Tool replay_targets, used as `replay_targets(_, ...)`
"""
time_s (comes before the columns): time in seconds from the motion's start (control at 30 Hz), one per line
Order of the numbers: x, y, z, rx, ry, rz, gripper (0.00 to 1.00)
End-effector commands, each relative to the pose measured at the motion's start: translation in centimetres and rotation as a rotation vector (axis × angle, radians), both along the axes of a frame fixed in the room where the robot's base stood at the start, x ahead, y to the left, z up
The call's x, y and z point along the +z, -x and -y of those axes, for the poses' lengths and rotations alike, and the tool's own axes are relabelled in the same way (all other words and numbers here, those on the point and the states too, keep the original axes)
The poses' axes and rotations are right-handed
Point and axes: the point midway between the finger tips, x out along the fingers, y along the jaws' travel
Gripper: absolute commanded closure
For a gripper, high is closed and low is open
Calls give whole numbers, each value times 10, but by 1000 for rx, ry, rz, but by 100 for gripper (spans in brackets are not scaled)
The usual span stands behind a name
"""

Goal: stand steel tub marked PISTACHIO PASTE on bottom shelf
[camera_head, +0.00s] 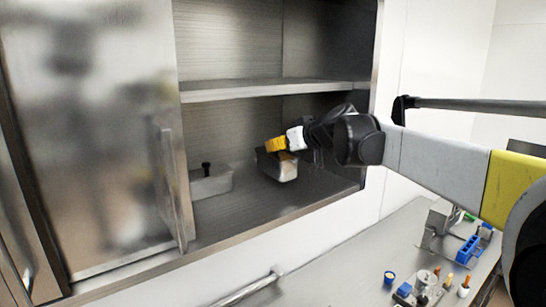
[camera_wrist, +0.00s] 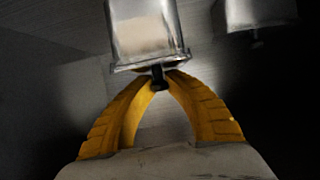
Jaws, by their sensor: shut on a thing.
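A steel tub (camera_head: 282,168) with a pale patch on its front hangs from my gripper (camera_head: 277,145) inside the lower compartment of the open cabinet. It looks slightly tilted and close above the bottom shelf (camera_head: 255,200); I cannot tell whether it touches. In the wrist view my gripper's yellow fingers (camera_wrist: 162,80) close on the dark knob of the tub (camera_wrist: 148,35). No lettering is readable on it. A second steel tub (camera_head: 210,182) with a black knob stands on the bottom shelf at the left; it also shows in the wrist view (camera_wrist: 255,12).
A middle shelf (camera_head: 260,91) runs above my gripper. The cabinet door (camera_head: 95,130) covers the left side, its handle (camera_head: 178,185) near the opening. Bare shelf lies between the two tubs. A counter (camera_head: 345,255) below holds small bottles and a blue rack (camera_head: 467,249).

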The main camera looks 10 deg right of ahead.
Motion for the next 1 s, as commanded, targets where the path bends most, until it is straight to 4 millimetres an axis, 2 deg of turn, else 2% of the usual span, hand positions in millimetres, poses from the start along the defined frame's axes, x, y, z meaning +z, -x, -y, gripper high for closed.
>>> replay_targets(0.27,-35,0,0,-1,-1,1,100)
replay_targets(0.67,-42,0,1,0,0,1,100)
replay_targets(0.7,-42,0,1,0,0,0,75)
replay_targets(0.73,-42,0,1,0,0,0,66)
replay_targets(0.77,-41,0,1,0,0,0,63)
replay_targets(1.0,-41,0,0,0,0,0,63)
